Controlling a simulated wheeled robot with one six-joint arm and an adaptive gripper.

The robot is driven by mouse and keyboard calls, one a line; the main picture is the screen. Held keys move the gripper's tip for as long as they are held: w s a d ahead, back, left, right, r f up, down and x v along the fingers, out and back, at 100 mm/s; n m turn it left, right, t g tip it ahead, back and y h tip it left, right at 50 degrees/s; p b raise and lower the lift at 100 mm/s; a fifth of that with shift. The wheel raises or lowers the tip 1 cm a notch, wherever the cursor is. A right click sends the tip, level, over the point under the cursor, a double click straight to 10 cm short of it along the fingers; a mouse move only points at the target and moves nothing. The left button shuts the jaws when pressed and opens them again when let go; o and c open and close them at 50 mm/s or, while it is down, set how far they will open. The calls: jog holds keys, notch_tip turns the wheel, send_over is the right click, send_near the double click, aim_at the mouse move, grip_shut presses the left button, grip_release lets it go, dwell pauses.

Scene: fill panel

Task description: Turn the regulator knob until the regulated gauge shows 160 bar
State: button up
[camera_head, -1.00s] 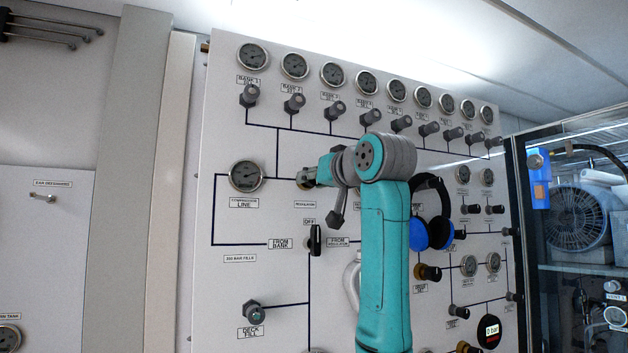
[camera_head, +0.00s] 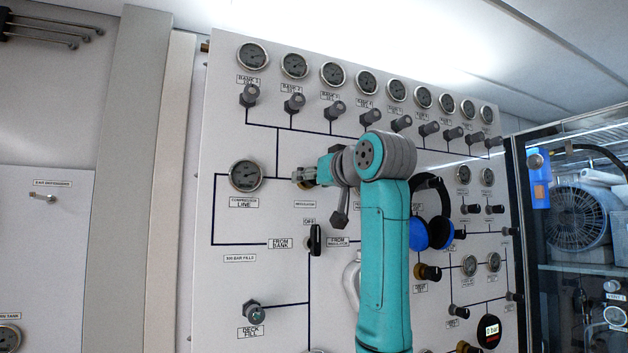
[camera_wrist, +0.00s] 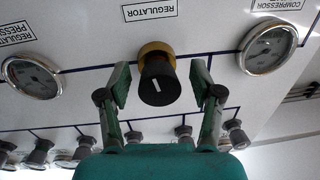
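The regulator knob (camera_wrist: 157,82) is black with a white pointer line and a brass collar; it stands out of the panel in the wrist view, which shows the panel upside down. My gripper (camera_wrist: 160,84) is open, with one finger on each side of the knob and visible gaps between. In the head view my gripper (camera_head: 305,177) is at the panel, right of the compressor line gauge, and largely covers the knob. The regulated pressure gauge (camera_wrist: 31,77) is at the left of the wrist view; its reading is too small to tell. My arm seems to hide it in the head view.
The compressor line gauge (camera_head: 246,176) is left of my gripper. A row of bank valves (camera_head: 336,110) with gauges runs above. A black selector handle (camera_head: 316,240) is below. Blue headphones (camera_head: 430,215) hang right of my arm. A round display (camera_head: 489,332) reads 0 bar.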

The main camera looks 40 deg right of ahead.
jog(key=shift+s, duration=0.1)
jog(key=v, duration=1.1)
jog(key=shift+s, duration=0.35)
jog(key=shift+a, duration=0.1)
dwell(1.6)
jog(key=x, duration=1.2)
jog(key=shift+r, duration=0.35)
jog(key=c, duration=1.2)
jog(key=shift+o, duration=0.2)
